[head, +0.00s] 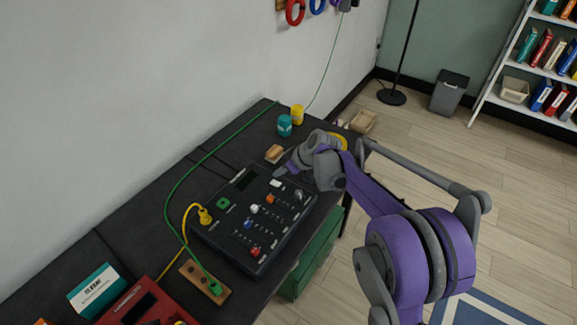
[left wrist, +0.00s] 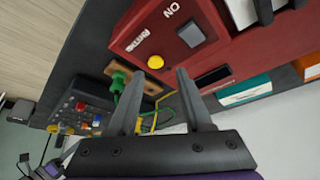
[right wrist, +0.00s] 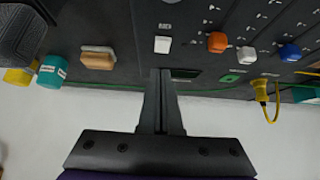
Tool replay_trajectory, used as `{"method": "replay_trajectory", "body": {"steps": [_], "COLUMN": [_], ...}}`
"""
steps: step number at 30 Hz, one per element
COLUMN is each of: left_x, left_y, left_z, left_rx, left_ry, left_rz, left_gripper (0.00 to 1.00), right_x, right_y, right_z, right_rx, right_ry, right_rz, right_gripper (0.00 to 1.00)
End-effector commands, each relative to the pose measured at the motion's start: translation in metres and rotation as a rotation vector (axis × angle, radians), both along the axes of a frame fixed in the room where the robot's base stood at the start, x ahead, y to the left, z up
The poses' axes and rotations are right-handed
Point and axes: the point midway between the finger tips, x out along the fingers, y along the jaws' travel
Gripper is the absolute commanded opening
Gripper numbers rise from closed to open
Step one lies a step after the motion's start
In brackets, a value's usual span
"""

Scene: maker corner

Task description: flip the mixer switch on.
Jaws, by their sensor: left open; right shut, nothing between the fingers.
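The mixer (head: 222,236) is a dark panel with coloured knobs on the bench, in the middle of the head view. It also shows in the left wrist view (left wrist: 76,102). A white rocker-like block (head: 276,183), perhaps its switch, is near its far edge; it shows in the right wrist view (right wrist: 162,45) with a small label. My right gripper (right wrist: 160,72) is shut and empty, its fingertips close to this block; contact cannot be told. My left gripper (left wrist: 158,73) is open and empty near a red box (left wrist: 165,45). It is outside the head view.
The red box also shows in the head view (head: 122,308), beside a teal-and-white box (head: 95,290). A wooden block with a green plug (head: 214,288) and cables lies beside the mixer. Teal (head: 284,125) and yellow (head: 297,114) containers stand beyond it. A wall borders the bench.

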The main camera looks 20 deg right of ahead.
Motion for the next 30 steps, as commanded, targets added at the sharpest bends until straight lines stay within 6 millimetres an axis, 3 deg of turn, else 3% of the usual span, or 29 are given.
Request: {"method": "replay_trajectory", "body": {"steps": [3,9,30], "left_x": [0.000,0.000,-0.001], "left_y": [0.000,0.000,0.000], "left_z": [-0.002,-0.002,-0.007], "left_rx": [0.000,0.000,0.000], "left_ry": [0.001,0.001,0.002], "left_rz": [0.000,0.000,0.000], "left_gripper": [0.50,0.50,0.50], "right_x": [-0.003,-0.005,-0.007], "right_y": [-0.003,-0.004,-0.006], "right_z": [-0.018,-0.032,-0.040], "right_rx": [0.000,0.000,0.000], "right_ry": [0.000,0.000,0.000], "right_rz": [-0.002,-0.002,-0.002], "right_gripper": [0.00,0.00,0.00]}}
